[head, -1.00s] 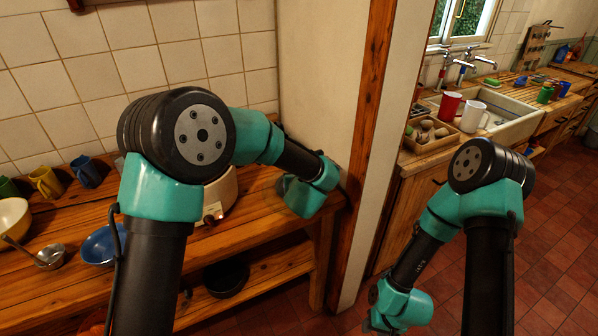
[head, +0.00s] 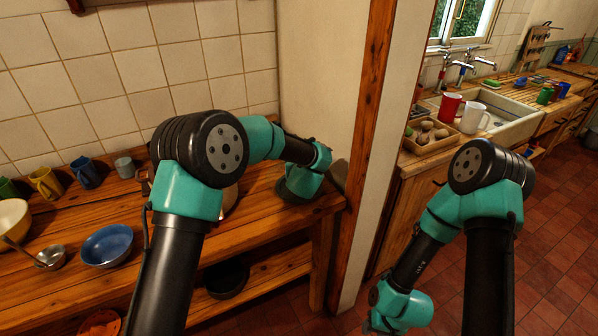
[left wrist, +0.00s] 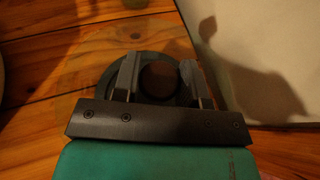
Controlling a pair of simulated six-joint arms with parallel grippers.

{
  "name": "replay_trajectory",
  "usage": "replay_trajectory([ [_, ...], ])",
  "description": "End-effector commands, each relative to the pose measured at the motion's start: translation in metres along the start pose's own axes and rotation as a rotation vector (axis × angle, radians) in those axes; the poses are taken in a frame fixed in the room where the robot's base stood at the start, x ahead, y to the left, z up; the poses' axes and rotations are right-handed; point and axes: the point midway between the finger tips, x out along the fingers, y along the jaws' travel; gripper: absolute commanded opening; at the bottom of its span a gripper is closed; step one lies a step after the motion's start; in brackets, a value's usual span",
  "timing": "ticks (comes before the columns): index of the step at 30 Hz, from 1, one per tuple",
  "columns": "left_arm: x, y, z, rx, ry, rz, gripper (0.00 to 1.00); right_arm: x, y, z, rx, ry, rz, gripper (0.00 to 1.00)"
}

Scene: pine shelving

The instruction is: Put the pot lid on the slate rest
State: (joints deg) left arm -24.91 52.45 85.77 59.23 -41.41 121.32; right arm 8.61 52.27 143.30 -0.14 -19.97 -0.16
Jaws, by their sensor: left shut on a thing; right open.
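My left gripper (left wrist: 158,80) is over the right end of the wooden counter, close to the wall. In the left wrist view its two fingers are shut on the dark round knob of the pot lid (left wrist: 159,78). The lid looks clear, with a faint wide outline. A dark grey disc, seemingly the slate rest (left wrist: 108,78), shows around and under the fingers; whether the lid touches it I cannot tell.
A blue bowl (head: 107,244), a ladle (head: 50,257) and several mugs stand on the counter's left. A light pot-like object (head: 230,200) is mostly behind my left arm. A wooden post (head: 365,130) and wall bound the counter on the right. A dark pan (head: 228,279) is on the lower shelf.

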Motion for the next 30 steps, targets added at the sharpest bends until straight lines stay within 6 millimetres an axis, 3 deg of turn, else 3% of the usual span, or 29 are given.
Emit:
replay_trajectory([
  [6,0.009,0.000,-0.022,0.000,0.001,0.000,0.00,0.000,0.000,0.000,0.000,0.000,0.000,0.43],
  [19,0.011,0.000,-0.025,0.000,-0.001,0.000,0.00,0.000,0.000,0.000,0.000,0.000,0.000,0.43],
  [20,0.011,0.000,-0.026,0.000,0.000,0.000,0.41,0.000,0.000,0.000,0.000,0.000,0.000,0.43],
  [27,0.011,0.000,-0.026,0.000,0.001,0.000,0.64,0.000,0.000,0.000,0.000,0.000,0.000,0.43],
  [30,0.011,0.000,-0.026,0.000,0.001,0.000,0.65,0.000,0.000,0.000,0.000,0.000,0.000,0.43],
])
